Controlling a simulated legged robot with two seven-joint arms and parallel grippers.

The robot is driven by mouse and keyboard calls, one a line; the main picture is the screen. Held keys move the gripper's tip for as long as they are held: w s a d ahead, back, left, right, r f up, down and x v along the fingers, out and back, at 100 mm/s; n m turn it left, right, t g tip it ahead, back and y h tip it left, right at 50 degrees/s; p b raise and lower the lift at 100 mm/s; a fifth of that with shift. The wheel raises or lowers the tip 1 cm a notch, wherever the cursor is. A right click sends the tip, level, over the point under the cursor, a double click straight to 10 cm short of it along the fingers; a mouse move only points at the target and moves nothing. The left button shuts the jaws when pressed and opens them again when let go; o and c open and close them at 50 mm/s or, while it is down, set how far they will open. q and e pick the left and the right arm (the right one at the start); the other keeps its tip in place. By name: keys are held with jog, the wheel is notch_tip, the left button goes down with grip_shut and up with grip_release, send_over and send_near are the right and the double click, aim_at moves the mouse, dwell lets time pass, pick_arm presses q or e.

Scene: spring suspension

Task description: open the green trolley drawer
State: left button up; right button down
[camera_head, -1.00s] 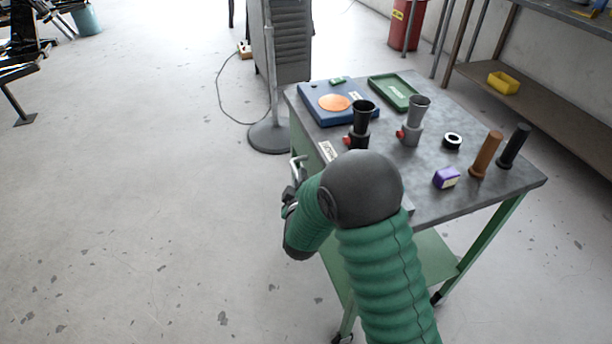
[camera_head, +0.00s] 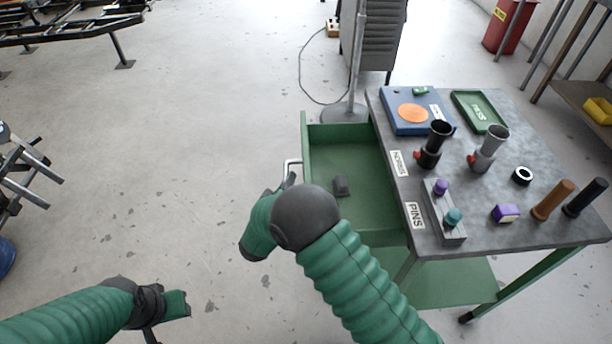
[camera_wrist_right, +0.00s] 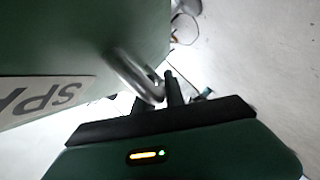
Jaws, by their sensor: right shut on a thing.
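The green trolley drawer (camera_head: 355,212) is pulled out to the left from under the grey trolley top (camera_head: 470,190). A small dark block (camera_head: 341,185) lies inside it. The drawer's metal handle (camera_head: 291,164) is on its left face; it also shows in the right wrist view (camera_wrist_right: 132,72). My right gripper (camera_wrist_right: 160,90) is shut on the handle; in the head view my own dark wrist partly hides it. My left arm comes in at the lower left over the floor, away from the drawer; its jaws do not show clearly.
On the trolley top stand a blue tray with an orange disc (camera_head: 412,112), a green tray (camera_head: 480,110), two cups, a grey holder with knobs (camera_head: 444,212), a purple block (camera_head: 505,212) and upright handles. A stand base (camera_head: 343,113) is behind the drawer.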

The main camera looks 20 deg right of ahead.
jog(key=shift+w+a, duration=0.2)
jog(key=shift+a, duration=0.7)
jog(key=c, duration=1.4)
grip_release()
jog(key=shift+r, duration=0.1)
jog(key=shift+d, duration=0.1)
